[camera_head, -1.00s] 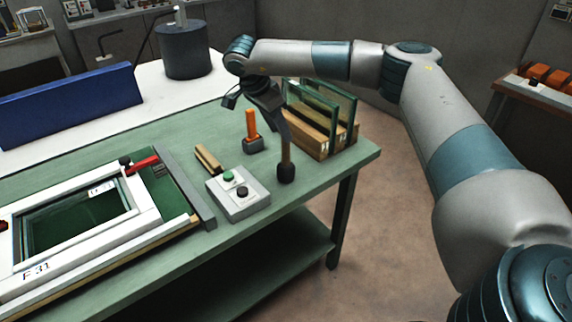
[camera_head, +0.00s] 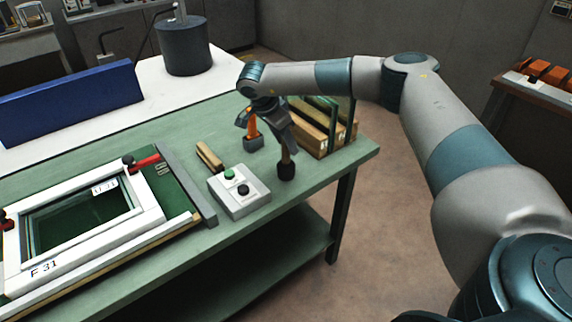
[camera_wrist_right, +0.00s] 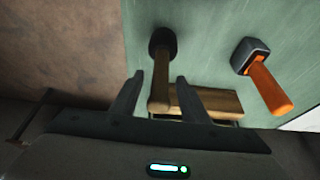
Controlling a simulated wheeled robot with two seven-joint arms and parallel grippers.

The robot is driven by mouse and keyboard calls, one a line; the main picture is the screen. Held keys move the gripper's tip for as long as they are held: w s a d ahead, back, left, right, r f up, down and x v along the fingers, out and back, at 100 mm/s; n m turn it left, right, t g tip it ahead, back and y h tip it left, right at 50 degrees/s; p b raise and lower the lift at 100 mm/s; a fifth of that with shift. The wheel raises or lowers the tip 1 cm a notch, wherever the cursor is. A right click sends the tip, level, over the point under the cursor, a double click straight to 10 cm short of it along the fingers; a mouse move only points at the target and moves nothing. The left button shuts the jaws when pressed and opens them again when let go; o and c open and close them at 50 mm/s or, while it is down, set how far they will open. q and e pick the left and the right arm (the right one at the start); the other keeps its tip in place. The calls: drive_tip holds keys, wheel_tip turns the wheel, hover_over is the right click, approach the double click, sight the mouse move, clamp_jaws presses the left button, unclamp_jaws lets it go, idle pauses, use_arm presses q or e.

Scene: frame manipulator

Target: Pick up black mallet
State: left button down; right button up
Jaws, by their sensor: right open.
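The black mallet (camera_head: 286,171) stands upright on its dark head near the table's right front edge, its wooden handle pointing up. In the right wrist view, its black head (camera_wrist_right: 162,40) is at top centre, and the handle runs down between my fingers. My right gripper (camera_head: 289,147) is open at the handle's upper part, which it partly hides in the head view. In the right wrist view the fingers of the right gripper (camera_wrist_right: 160,78) lie on either side of the handle, with gaps visible; contact is not seen. My left gripper is not in view.
An orange-handled mallet (camera_head: 252,142) stands just left. A wooden rack (camera_head: 310,136) with glass panes stands close behind on the right. A button box (camera_head: 239,192), a wooden-handled tool (camera_head: 209,156) and a white frame (camera_head: 152,220) are to the left.

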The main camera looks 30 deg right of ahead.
drive_tip(key=p+x, duration=0.1)
drive_tip(key=x, duration=0.2)
drive_tip(key=shift+a+p, duration=0.1)
drive_tip(key=shift+p, duration=0.25)
drive_tip(key=shift+x, duration=0.8)
drive_tip(key=c, duration=1)
